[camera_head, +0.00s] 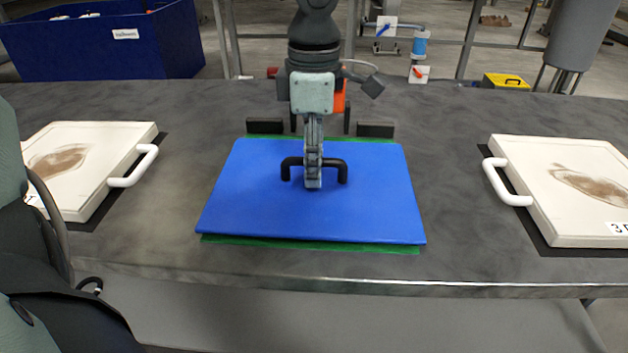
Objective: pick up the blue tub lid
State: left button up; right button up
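The blue tub lid (250,205) is a flat blue panel with a black bar handle (342,170) on top, in the middle of the table. A green edge (310,244) shows under its front and back sides. My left gripper (313,180) points down at the middle of the handle. One finger covers the middle of the bar and reaches down past it. The other finger is hidden behind, so I cannot tell whether they close on the bar. The lid looks level; I see no clear gap beneath it. My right gripper is not in view.
White slabs with white handles lie on dark mats at the left (95,150) and right (540,165). Two black blocks (375,130) stand behind the lid. The grey table (450,215) is bare between lid and slabs. A large blue bin (90,45) stands beyond.

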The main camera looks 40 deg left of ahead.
pick_arm(q)
grip_shut()
jog(key=shift+r, duration=0.1)
